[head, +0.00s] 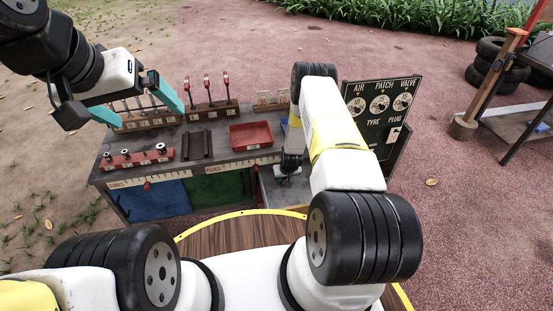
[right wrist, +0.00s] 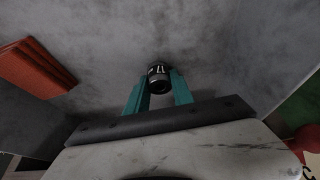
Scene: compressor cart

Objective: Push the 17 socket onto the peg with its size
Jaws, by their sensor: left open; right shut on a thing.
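My right gripper (right wrist: 158,92) is shut on a small dark cylindrical socket (right wrist: 158,78) with a pale mark that looks like 17. The socket sits between the teal fingertips, over a grey surface. In the head view my right arm bends down at the cart's right side, and its fingers and the socket cannot be made out there. A red rail (head: 128,165) with several sockets or pegs stands at the front left of the cart top; its size labels are too small to read. My left gripper (head: 150,117) is open and empty, above the back left of the cart.
A red tray (head: 251,142) and a dark slotted block (head: 196,146) lie on the cart top. Racks of upright tools (head: 208,108) stand along the back. A black sign board (head: 382,112) rises at the right. A red block (right wrist: 38,68) shows in the right wrist view.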

